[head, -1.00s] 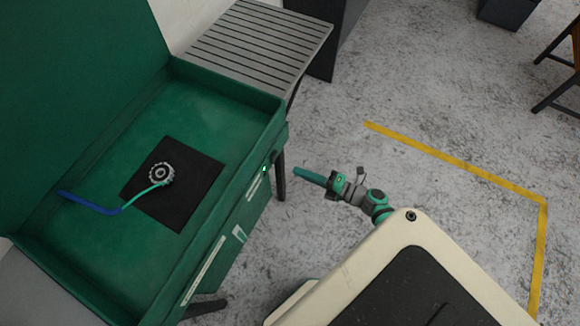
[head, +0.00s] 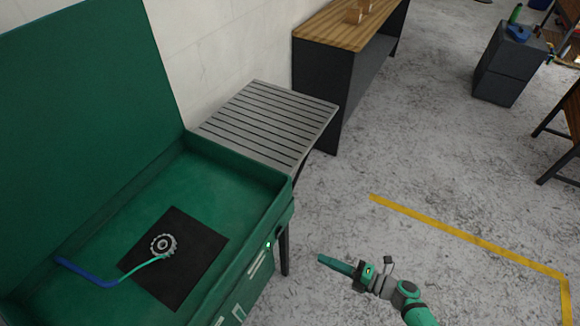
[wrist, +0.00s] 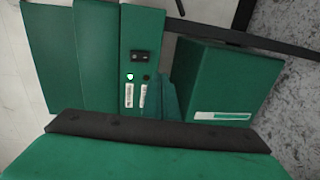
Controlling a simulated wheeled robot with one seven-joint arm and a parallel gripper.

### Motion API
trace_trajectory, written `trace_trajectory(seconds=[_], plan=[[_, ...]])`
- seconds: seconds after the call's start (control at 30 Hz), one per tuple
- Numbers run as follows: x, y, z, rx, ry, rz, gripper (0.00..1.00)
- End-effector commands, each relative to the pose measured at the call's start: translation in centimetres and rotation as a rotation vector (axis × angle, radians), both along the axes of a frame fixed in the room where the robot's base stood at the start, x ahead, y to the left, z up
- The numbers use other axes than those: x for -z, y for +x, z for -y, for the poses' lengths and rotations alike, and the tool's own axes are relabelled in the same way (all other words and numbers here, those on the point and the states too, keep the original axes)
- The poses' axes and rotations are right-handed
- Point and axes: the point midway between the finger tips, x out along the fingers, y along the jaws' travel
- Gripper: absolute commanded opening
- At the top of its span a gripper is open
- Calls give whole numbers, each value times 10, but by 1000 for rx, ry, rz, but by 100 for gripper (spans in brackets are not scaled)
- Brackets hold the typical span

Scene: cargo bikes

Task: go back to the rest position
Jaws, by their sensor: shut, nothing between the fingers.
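My gripper (head: 336,264) is shut and empty in the head view. It is held over the open floor, to the right of the green box-shaped station (head: 262,205) and apart from it. Its fingers point left, towards the station's front. In the wrist view the station's green front panel (wrist: 143,25) shows a black switch, a lit green light and white labels. The dark bar and green surface low in that view are close to the camera.
In the station's tray lie a black mat (head: 180,285), a toothed grey ring (head: 163,245) and a blue-handled tool (head: 85,271). A grey slatted table (head: 262,125) and a wood-topped bench (head: 335,28) stand behind. The floor (head: 440,170) at right is clear, with yellow tape (head: 465,236).

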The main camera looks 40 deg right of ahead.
Motion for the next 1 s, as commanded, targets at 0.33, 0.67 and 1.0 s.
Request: trace_trajectory(seconds=[0.33,0.67,1.0], plan=[[-5,-9,-18,19,54,-21,0],[-44,-73,-154,242,568,-189,0],[-131,-103,-302,521,1297,-350,0]])
